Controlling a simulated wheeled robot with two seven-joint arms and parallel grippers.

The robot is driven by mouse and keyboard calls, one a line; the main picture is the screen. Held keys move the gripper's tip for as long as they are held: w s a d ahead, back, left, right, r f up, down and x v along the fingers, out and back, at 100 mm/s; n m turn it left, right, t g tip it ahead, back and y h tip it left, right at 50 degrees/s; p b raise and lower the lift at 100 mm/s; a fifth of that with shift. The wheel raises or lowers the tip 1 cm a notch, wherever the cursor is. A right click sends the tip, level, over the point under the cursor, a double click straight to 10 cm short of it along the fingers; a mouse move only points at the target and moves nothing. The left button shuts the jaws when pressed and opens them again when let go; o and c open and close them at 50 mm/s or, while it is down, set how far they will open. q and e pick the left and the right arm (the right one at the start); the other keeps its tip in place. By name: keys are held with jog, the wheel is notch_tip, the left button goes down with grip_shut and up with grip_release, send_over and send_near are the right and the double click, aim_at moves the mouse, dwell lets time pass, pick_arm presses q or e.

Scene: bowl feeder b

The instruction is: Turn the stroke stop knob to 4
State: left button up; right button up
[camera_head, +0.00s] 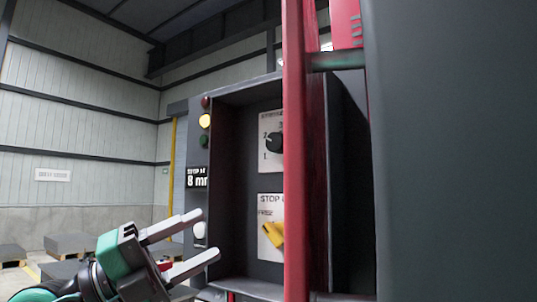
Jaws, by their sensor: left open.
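The black stroke stop knob (274,142) sits on a white dial plate on the back wall of a recessed dark box. The numbers 1, 2 and part of a 3 show on its left and top. The knob's blunt end seems to point left, near 2, but it is too small to be sure. A red post hides the plate's right side, and no 4 shows. My left gripper (209,236) is open and empty, left of and below the knob, apart from it, in front of the box's left edge. My right gripper is not in view.
The red post (297,150) stands in front of the box's right part. A display (197,178) reads 8 mm. A lit yellow lamp (205,121) is above it. A dark panel (450,150) fills the right.

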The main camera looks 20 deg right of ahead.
pick_arm(q)
jog(key=s+d+r+t+y, duration=0.3)
jog(key=s+r+t+y, duration=0.15)
jog(key=s+r, duration=0.2)
jog(key=n+t+y+p, duration=0.1)
jog(key=n+t+y, duration=0.2)
jog(key=t+y, duration=0.3)
send_near(274, 142)
jog(key=shift+t+h, duration=0.35)
jog(key=shift+h, duration=0.1)
jog(key=p+x, duration=0.4)
jog(key=x, duration=0.1)
jog(key=p+x, duration=0.2)
jog(key=p, duration=0.1)
jog(key=shift+w+d+f, duration=0.15)
jog(key=shift+w+f, duration=0.05)
jog(key=shift+f, duration=0.15)
jog(key=shift+w+d+f+p, duration=0.1)
jog(key=shift+w+d+p, duration=0.2)
jog(key=shift+w+d, duration=0.1)
jog(key=shift+s, duration=0.1)
